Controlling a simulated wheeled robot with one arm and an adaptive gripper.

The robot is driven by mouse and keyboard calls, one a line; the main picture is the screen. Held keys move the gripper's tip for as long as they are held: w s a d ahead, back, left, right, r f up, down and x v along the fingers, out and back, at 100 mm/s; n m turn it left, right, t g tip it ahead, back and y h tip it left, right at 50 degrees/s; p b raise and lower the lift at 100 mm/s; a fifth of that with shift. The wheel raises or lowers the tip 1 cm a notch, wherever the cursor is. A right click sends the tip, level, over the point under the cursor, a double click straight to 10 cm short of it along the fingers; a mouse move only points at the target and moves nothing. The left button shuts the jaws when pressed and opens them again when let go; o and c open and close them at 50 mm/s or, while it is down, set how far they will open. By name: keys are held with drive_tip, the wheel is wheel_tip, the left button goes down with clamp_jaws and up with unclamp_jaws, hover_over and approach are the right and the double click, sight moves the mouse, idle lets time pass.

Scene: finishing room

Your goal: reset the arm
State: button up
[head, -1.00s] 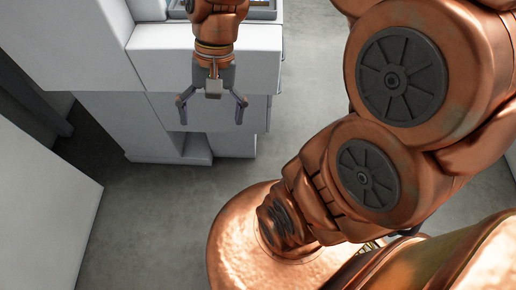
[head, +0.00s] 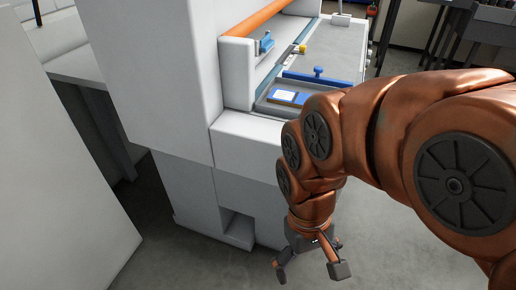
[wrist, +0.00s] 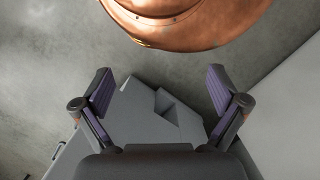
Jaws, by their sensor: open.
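My gripper (head: 309,271) hangs at the end of my copper arm in the head view, fingers pointing down in front of the white machine (head: 240,150). Its two fingers are spread apart with nothing between them. In the wrist view my gripper (wrist: 160,95) shows both dark fingers with purple pads wide apart. Below them lie the grey floor and the notched base of a grey cabinet (wrist: 150,120). My own copper base shows at the top of the wrist view.
The machine carries a tray (head: 268,104) with a blue-and-white item (head: 290,97) and a blue-handled bar (head: 318,77). An orange bar (head: 258,17) runs above. A white panel (head: 50,170) stands at left. Bare floor (head: 200,265) lies in front.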

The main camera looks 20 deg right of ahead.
wheel_tip(320, 180, up, 15)
drive_tip(key=t+p, duration=0.1)
drive_tip(key=p, duration=1.3)
drive_tip(key=shift+w, duration=0.45)
